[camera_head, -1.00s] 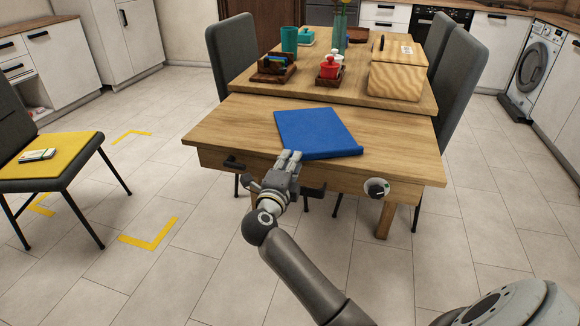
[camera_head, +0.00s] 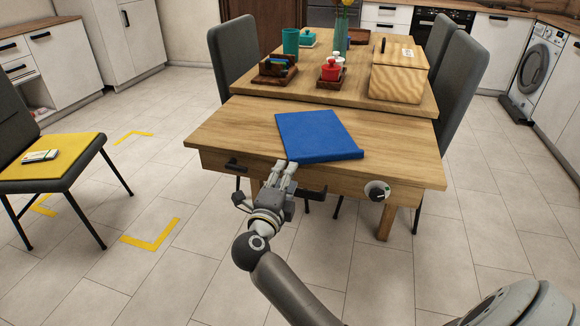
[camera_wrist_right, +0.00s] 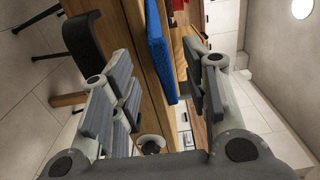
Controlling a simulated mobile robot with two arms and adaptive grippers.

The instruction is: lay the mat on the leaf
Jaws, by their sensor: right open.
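The blue mat (camera_head: 318,136) lies flat on the pulled-out wooden leaf (camera_head: 405,165) at the front of the table. One near edge of it lies close to the leaf's front edge. My right gripper (camera_head: 283,167) is at the leaf's front edge, just short of the mat's near left corner. It is open and empty. In the right wrist view the mat (camera_wrist_right: 159,50) and the leaf's wooden edge (camera_wrist_right: 140,65) show beyond the spread fingers (camera_wrist_right: 160,95). My left gripper is not in view.
On the main table behind stand a wooden box (camera_head: 397,75), a teal cup (camera_head: 290,41), a red pot (camera_head: 331,70) and a dark wooden holder (camera_head: 278,68). A black handle (camera_head: 236,165) and a knob (camera_head: 377,191) stick out at the leaf's front. A chair with a yellow cushion (camera_head: 70,157) stands left.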

